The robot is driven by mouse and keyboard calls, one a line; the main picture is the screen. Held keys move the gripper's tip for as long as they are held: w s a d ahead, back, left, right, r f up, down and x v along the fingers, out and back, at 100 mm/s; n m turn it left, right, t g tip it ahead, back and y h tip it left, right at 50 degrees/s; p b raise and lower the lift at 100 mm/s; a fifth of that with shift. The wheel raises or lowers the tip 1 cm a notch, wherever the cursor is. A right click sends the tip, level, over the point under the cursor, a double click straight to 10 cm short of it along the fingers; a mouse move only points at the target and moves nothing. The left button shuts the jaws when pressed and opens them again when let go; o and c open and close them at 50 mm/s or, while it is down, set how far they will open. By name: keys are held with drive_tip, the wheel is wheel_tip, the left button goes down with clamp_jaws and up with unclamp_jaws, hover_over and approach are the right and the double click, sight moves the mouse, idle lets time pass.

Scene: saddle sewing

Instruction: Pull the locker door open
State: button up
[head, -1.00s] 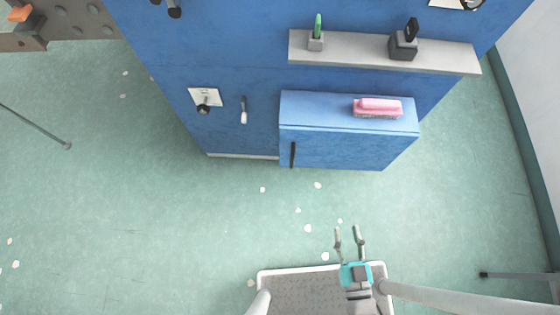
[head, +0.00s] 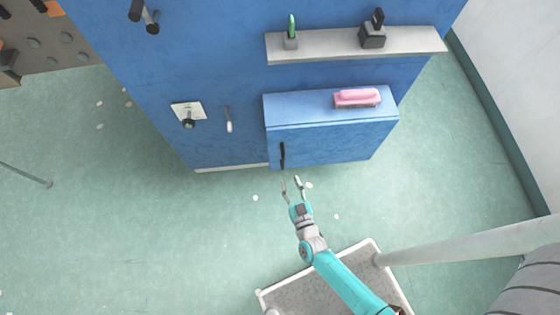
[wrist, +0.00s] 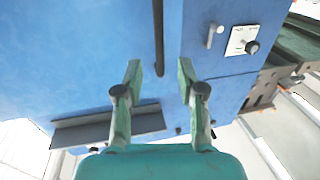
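The blue locker (head: 335,138) stands out from the blue wall panel, and its front door looks shut. A dark vertical handle (head: 282,155) is at the left side of the door. In the wrist view the handle (wrist: 158,38) runs as a dark bar just beyond and between the fingertips. My gripper (head: 293,183) is open and empty, a little in front of and below the handle in the head view. In the wrist view its two fingers (wrist: 160,80) are spread apart, and I see no contact with the handle.
A grey shelf (head: 340,47) above holds a green-tipped item and a black item. A white plate with a knob (head: 188,115) and a small lever (head: 228,120) are left of the locker.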

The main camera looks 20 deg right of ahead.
sight(283, 163)
drive_tip(key=w, duration=0.3)
drive_tip(key=w+d, duration=0.1)
drive_tip(key=w, duration=0.5)
drive_tip(key=shift+w+d, duration=0.15)
drive_tip(key=shift+w, duration=0.1)
clamp_jaws()
